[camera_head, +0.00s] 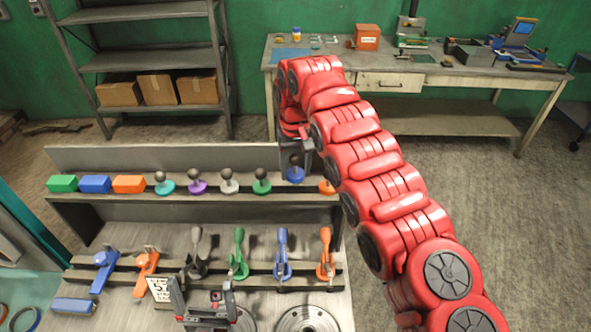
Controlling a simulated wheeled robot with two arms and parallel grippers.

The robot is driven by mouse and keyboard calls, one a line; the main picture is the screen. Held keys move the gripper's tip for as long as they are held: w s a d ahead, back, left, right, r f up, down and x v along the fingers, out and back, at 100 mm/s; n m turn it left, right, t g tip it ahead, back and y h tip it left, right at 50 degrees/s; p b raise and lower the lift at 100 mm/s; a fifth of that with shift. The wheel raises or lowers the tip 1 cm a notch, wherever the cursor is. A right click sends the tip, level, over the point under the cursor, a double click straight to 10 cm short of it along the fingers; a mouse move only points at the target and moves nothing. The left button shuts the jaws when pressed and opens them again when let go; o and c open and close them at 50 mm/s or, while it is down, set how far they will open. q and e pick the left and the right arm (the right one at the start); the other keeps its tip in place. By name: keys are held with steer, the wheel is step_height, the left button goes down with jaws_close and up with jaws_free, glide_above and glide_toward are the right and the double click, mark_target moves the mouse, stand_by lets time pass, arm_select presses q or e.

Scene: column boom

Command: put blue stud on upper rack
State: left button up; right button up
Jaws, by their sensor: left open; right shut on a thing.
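The blue stud (295,174) has a round blue base and a dark ball top. It is at the right part of the upper rack (215,196), between the green stud (262,187) and an orange piece (327,187). Its base shows slightly higher in the picture than its neighbours; I cannot tell whether it touches the rack. My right gripper (296,150) is shut on the stud's top, its fingers partly hidden by my red arm. My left gripper (200,288) is open and empty at the bottom, in front of the lower rack.
Teal, purple and white studs (229,187) and coloured blocks (95,184) fill the upper rack's left. A round metal disc (307,320) lies near the front. A workbench (390,83) stands behind.

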mark_target(296, 183)
steer(key=shift+f, duration=0.1)
stand_by(0.3)
steer(key=shift+f+b, duration=2.15)
steer(key=shift+f, duration=0.15)
steer(key=o, duration=1.1)
steer(key=shift+r, duration=0.1)
steer(key=shift+r+p, duration=2.9)
steer(key=shift+r, duration=0.85)
